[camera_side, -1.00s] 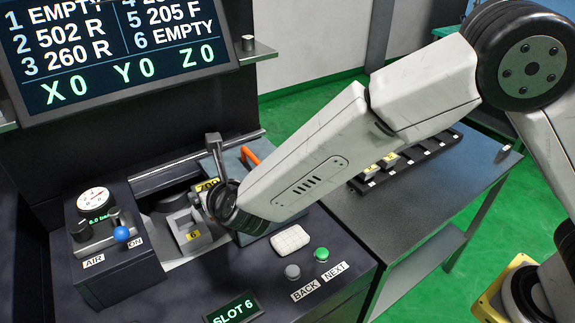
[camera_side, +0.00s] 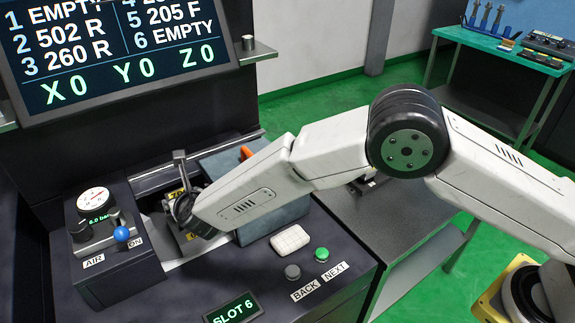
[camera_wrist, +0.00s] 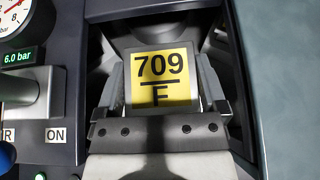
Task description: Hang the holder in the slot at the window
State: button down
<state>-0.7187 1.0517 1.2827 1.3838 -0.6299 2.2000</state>
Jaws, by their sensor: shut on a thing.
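An air block with a gauge (camera_side: 94,200) and blue-knobbed lever (camera_side: 121,234) stands close left. A grey-blue block (camera_side: 270,212) is on the right, partly behind my arm. BACK (camera_side: 292,272) and NEXT (camera_side: 322,254) buttons lie in front. The display (camera_side: 235,308) reads SLOT 6.

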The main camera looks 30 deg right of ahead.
jog(key=shift+w+a+f, duration=0.35)
jog(key=shift+w+f, duration=0.25)
jog(key=shift+f, duration=0.1)
jog(key=shift+w+f, duration=0.15)
jog(key=shift+f, duration=1.55)
jog(key=shift+f, duration=0.1)
grip_release()
jog(key=shift+f, duration=0.2)
jog(key=shift+r, duration=0.1)
